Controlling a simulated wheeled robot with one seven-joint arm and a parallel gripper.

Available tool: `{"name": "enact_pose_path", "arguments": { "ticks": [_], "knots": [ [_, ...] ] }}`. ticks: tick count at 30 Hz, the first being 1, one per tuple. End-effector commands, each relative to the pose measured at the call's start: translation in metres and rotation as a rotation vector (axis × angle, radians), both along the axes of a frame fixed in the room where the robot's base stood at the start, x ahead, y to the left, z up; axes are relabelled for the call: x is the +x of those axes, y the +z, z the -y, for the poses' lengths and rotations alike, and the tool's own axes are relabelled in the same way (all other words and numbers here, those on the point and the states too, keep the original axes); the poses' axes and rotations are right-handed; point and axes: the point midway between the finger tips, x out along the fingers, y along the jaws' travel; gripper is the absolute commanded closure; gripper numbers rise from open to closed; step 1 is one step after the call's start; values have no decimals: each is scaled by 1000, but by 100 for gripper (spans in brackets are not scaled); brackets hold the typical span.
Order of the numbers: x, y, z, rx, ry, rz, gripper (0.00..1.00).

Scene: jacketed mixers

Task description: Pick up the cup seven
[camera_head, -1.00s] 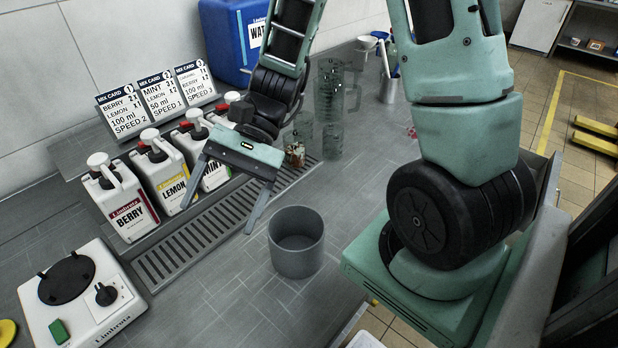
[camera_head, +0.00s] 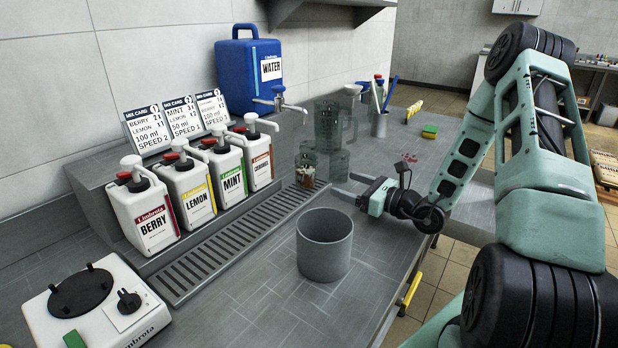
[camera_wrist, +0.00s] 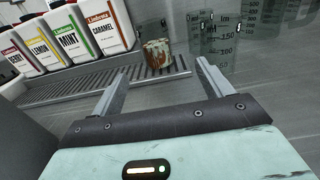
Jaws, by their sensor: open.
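I see no number seven on any cup, so I cannot tell which one it is. A small clear cup with brown and white contents (camera_head: 306,178) stands at the far end of the drip grate; it shows in the wrist view (camera_wrist: 157,55) ahead, between the fingers. A clear graduated cup (camera_head: 338,166) stands to its right, and in the wrist view this cup (camera_wrist: 214,42) is beyond the right finger. My gripper (camera_head: 341,184) is open and empty, low over the counter, its fingers (camera_wrist: 162,66) pointing toward these cups without visible contact.
A grey open pot (camera_head: 323,262) stands in front. Syrup bottles (camera_head: 200,192) line the grate (camera_head: 225,245) at left. A clear jug (camera_head: 328,122) and a grey holder with utensils (camera_head: 379,125) stand behind.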

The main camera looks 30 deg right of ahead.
Motion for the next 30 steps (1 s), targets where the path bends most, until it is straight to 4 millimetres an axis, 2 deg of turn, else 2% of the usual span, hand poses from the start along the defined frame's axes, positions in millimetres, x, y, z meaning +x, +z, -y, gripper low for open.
{"name": "enact_pose_path", "arguments": {
  "ticks": [3,9,19,24,30],
  "knots": [
    [25,1,-11,0,5,0,22],
    [60,1,-24,1,5,1,22],
    [86,-1,-35,1,4,0,22],
    [107,-5,-49,1,6,-1,22],
    [125,-5,-54,0,3,-1,22]
  ]
}}
